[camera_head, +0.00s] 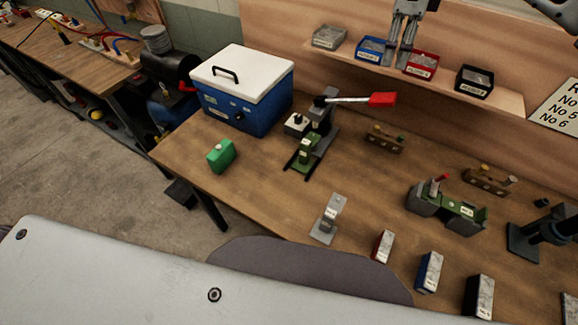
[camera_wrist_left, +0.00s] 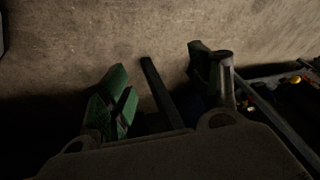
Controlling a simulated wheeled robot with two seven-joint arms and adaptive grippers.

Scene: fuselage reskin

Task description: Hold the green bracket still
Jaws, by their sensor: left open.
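Several green things show in the head view, and I cannot tell for sure which is the bracket. A small green block (camera_head: 221,155) stands alone near the table's left edge. A green piece (camera_head: 305,150) with a pale label sits at the foot of the lever press. A green and grey fixture (camera_head: 446,208) is further right. My right gripper (camera_head: 401,60) hangs at the shelf by the blue and red bins; its jaw state is unclear. My left gripper (camera_wrist_left: 163,85) shows only in the left wrist view, open and empty, with green on its fingers, over dark floor.
A blue box with a white lid (camera_head: 243,95) stands at the back left. The lever press with a red handle (camera_head: 383,99) is beside it. A grey stand (camera_head: 328,218) and several small blocks line the front. The wooden table (camera_head: 265,195) is bare between them.

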